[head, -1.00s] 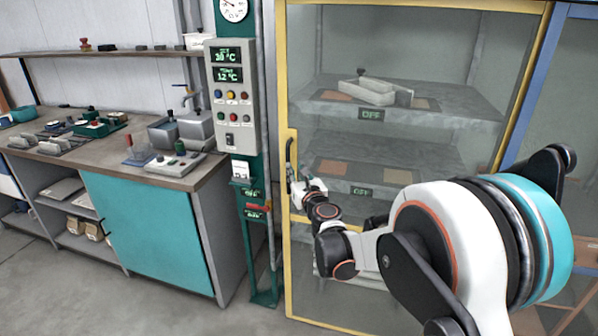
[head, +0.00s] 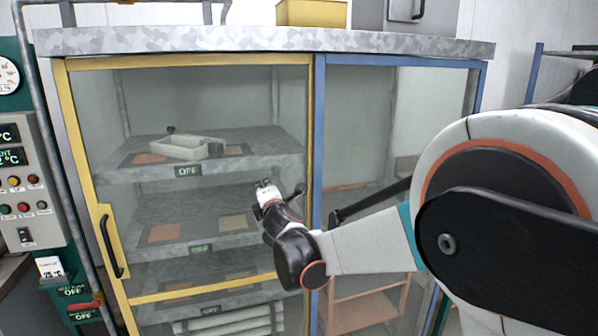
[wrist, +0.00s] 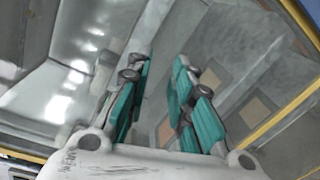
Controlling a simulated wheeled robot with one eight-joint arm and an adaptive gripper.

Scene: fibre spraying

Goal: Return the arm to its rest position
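My arm reaches in from the right of the head view, bent at the elbow. My gripper (head: 266,188) is raised in front of the glass cabinet, to the right of the black door handle (head: 110,242) and apart from it. In the wrist view my gripper (wrist: 163,70) shows two teal-padded fingers spread apart with nothing between them. The yellow-framed glass door (head: 90,170) looks closed. Behind it, a pale tray-like block (head: 190,148) rests on the upper shelf.
The blue-framed panel (head: 318,130) stands right of the yellow door, partly behind my arm. A yellow box (head: 312,14) sits on the cabinet top (head: 200,42). A control panel (head: 25,190) and pipe (head: 62,190) stand at the left.

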